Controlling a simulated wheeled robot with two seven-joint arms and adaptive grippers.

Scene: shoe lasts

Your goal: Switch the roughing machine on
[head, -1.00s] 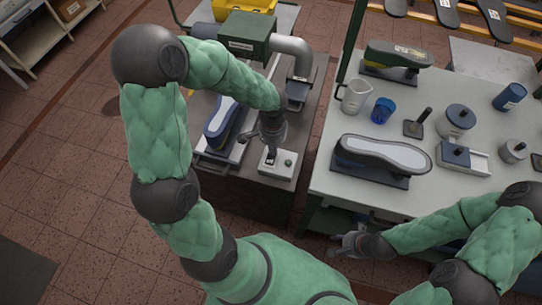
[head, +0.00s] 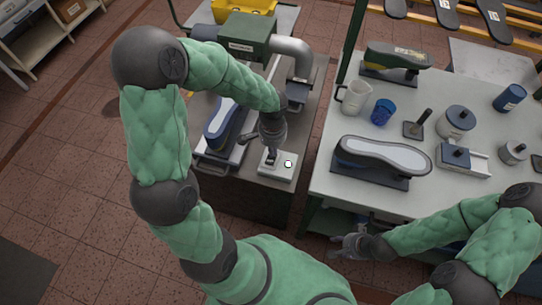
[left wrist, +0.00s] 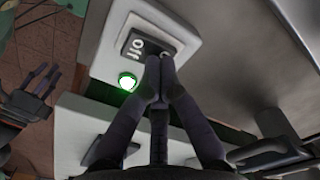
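The roughing machine (head: 247,38) has a green motor housing and a grey duct, on a bench at upper centre. Its pale switch box (head: 278,174) sits at the bench's near end, with a dark rocker switch (left wrist: 147,45) and a round lamp (head: 288,164). The lamp glows white with a green rim, also in the left wrist view (left wrist: 127,81). My left gripper (head: 271,160) is shut and empty. Its fingertips are at the rocker and hide part of it; I cannot tell whether they touch. My right gripper (head: 340,244) is empty and looks open, beside the table's near edge.
A shoe last with a sole (head: 220,122) lies on the machine bench, left of my left gripper. The table (head: 325,185) at right holds another last (head: 385,155), a white jug (head: 355,96), a blue cup (head: 382,111) and several tools.

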